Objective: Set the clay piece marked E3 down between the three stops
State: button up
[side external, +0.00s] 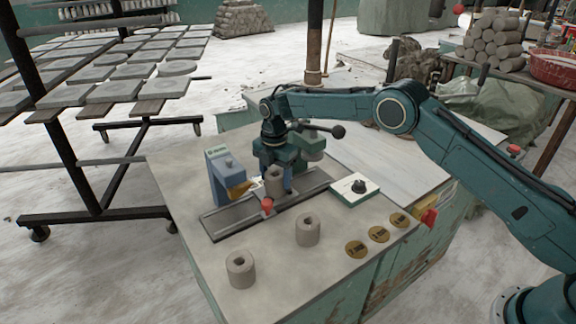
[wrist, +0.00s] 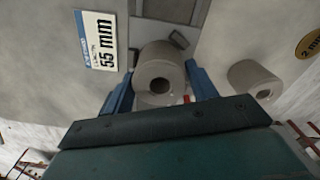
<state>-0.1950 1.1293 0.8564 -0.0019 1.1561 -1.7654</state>
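A grey-brown hollow clay cylinder (side external: 274,184) is upright at my gripper over the dark rail plate (side external: 227,222). In the wrist view the clay cylinder (wrist: 150,58) fills the space between the blue fingers of my gripper (wrist: 160,72), which appear shut on it. No E3 mark is legible. A red part (side external: 267,205) is just below the piece; a bit of red (wrist: 187,99) also shows by the right finger. A small grey block (wrist: 179,40) is just beyond the piece. I cannot make out all three stops, nor whether the piece touches the plate.
Two more hollow clay cylinders stand on the bench, one near the middle (side external: 308,230) and one at the front left (side external: 241,269). A blue-grey device (side external: 217,172) is left of my gripper.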

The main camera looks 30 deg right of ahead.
aim_at(276, 177)
jog(key=o, duration=0.3)
notch_tip(276, 177, up, 12)
jog(key=shift+r, duration=0.2)
dwell(0.6)
dwell(0.5)
